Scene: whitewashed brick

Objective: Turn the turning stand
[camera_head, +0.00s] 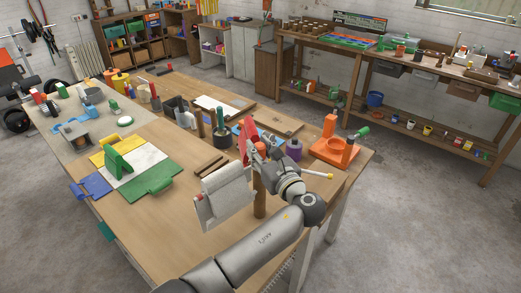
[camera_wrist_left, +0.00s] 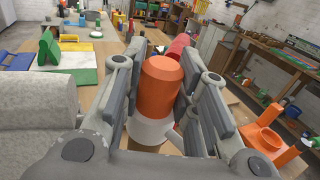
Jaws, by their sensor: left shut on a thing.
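The turning stand has a brown post (camera_head: 260,200) standing upright near the table's right part. A pale grey panel (camera_head: 224,196) hangs on its left, and a red piece (camera_head: 249,140) is behind. A pale rod with a yellow tip (camera_head: 330,175) sticks out to the right; I cannot tell if it belongs to the stand. My left gripper (camera_head: 262,150) is at the top of the post. In the left wrist view its fingers (camera_wrist_left: 165,95) are shut on the stand's orange knob (camera_wrist_left: 161,85), above a white collar (camera_wrist_left: 153,132). My right gripper is not in view.
An orange holder (camera_head: 334,150) and a purple spool (camera_head: 294,150) stand close behind and right of the stand. Two dark brown bars (camera_head: 209,165) lie to the left. Green, yellow and blue pieces lie farther left (camera_head: 150,187). Bare tabletop (camera_head: 165,225) is free at the front.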

